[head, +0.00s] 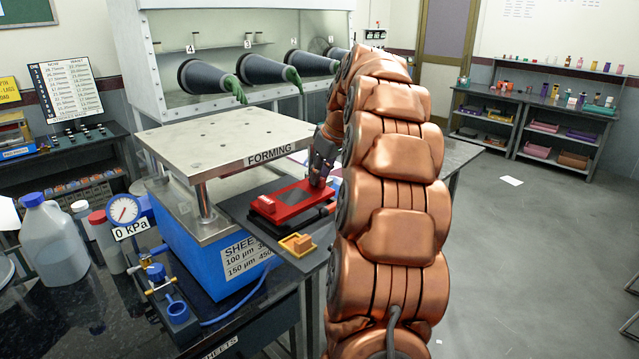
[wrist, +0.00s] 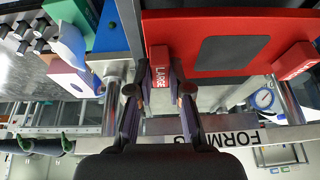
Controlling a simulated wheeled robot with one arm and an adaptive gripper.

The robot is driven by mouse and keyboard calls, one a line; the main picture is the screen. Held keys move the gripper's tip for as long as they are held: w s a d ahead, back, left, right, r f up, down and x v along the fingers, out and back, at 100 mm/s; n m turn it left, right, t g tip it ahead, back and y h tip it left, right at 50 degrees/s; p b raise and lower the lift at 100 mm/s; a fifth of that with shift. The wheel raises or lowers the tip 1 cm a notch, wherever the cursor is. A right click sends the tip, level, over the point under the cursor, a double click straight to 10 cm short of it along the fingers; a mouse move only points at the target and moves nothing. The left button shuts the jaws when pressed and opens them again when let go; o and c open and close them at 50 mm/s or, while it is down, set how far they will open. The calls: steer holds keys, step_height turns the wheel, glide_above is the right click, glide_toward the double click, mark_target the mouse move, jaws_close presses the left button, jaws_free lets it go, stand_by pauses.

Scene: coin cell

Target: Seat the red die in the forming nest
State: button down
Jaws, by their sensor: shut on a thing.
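The red die (head: 290,203) is a flat red plate with a dark grey rectangle in its middle and a raised red block at each end. It lies level over a dark base (head: 312,217) on the grey shelf beside the forming press; I cannot tell whether it rests fully in a nest there. In the wrist view the red plate (wrist: 280,22) fills the upper right. My gripper (wrist: 160,82) is shut on the end block marked LARGE (wrist: 160,58). In the head view my gripper (head: 321,172) is at the die's right end, partly hidden by my arm.
The forming press (head: 222,136) has a flat plate on posts above a blue base (head: 200,245), close left of the die. A yellow tray with an orange block (head: 299,243) sits in front. A gauge (head: 124,210) and a jug (head: 52,240) stand left. The glovebox (head: 240,40) is behind.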

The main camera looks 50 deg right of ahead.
steer(key=shift+s+a+f+p, duration=0.15)
steer(key=shift+f+p, duration=0.35)
steer(key=shift+f, duration=1.15)
steer(key=c, duration=1.1)
jaws_free()
steer(key=shift+r, duration=0.1)
steer(key=shift+r, duration=0.1)
steer(key=shift+d+r, duration=0.2)
steer(key=shift+r, duration=0.25)
steer(key=b+v, duration=0.3)
steer(key=v, duration=0.8)
steer(key=shift+a, duration=0.1)
